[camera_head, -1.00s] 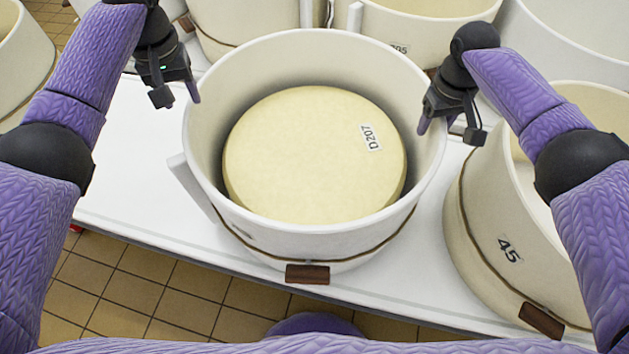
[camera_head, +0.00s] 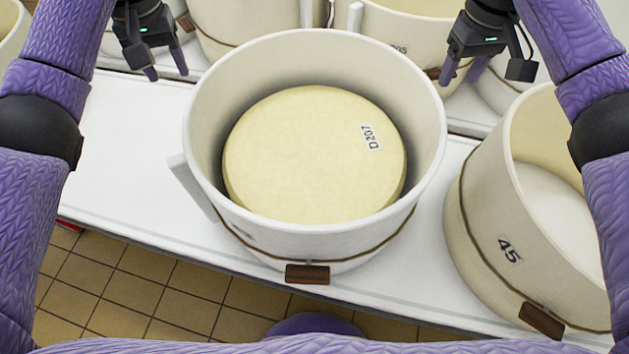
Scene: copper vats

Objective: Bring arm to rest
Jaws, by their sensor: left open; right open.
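My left gripper (camera_head: 168,74) is open and empty, in the air over the white table to the upper left of the middle mould. My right gripper (camera_head: 457,80) is open and empty, to the upper right of that mould and above the gap toward the moulds behind. The middle cream mould (camera_head: 203,135) stands upright on the table, with a brown band and a brown block at its front. A pale yellow cheese wheel (camera_head: 300,160) labelled D207 lies inside it. Neither gripper touches the mould or the cheese.
A mould marked 45 (camera_head: 480,230) stands at the right, close to my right forearm. More moulds (camera_head: 240,22) stand behind. The white table (camera_head: 125,170) is bare at the left. Brown floor tiles (camera_head: 150,290) show in front of it.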

